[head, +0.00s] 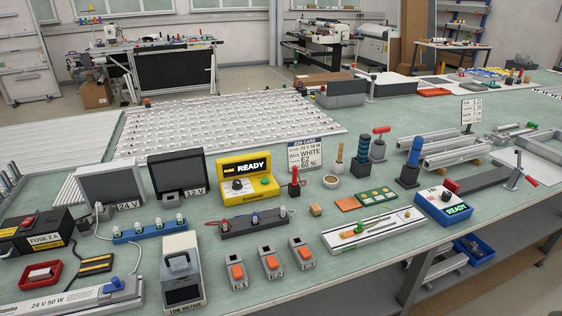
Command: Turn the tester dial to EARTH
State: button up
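The blue box (432,212) is at the right, with a pale top panel carrying a small dark knob (445,196). The dial markings are too small to read, so the setting does not show. My gripper is not in view.
A job card (305,153) stands right of the yellow box. Orange-topped switches (271,264), a terminal strip (254,225) and a low-voltage supply (181,270) stand in front.

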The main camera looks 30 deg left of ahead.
aim_at(237, 185)
jog(key=u, duration=1.85)
jog(key=i, duration=0.95)
jog(key=z, duration=0.05)
